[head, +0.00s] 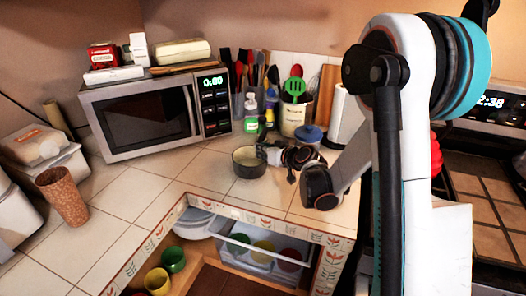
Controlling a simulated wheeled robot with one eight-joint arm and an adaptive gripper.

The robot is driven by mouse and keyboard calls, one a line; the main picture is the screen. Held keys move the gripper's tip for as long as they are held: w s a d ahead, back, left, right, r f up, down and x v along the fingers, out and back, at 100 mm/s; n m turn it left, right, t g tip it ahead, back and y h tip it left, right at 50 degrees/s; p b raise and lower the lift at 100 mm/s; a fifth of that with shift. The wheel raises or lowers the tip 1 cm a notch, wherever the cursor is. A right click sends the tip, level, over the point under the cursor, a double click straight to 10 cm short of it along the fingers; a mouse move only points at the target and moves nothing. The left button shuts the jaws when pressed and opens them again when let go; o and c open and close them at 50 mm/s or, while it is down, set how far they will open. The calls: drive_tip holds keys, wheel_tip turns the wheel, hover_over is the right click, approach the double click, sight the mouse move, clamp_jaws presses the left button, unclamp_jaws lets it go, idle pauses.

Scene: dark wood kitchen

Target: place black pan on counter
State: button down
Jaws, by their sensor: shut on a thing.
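The black pan (249,163) is a small, dark, round pan in the middle of the head view, over the tiled corner counter (202,172). It looks upright, with a pale inside. My gripper (264,152) reaches in from the right and is shut on the pan at its right rim side. The exact contact is small and partly hidden by the gripper. I cannot tell whether the pan's bottom touches the tiles.
A microwave (150,112) stands behind left. A soap bottle (251,117), utensil crock (294,118) and blue-lidded pot (311,134) are close behind. A cork-like cup (62,196) stands left. Tiles left of the pan are clear; the counter's front edge is near.

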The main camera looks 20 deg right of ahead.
drive_tip(key=c, duration=1.6)
unclamp_jaws()
drive_tip(key=shift+f, duration=0.1)
drive_tip(key=shift+r, duration=0.25)
drive_tip(key=p+v, duration=0.3)
drive_tip(key=v, duration=0.9)
drive_tip(key=shift+f, duration=0.15)
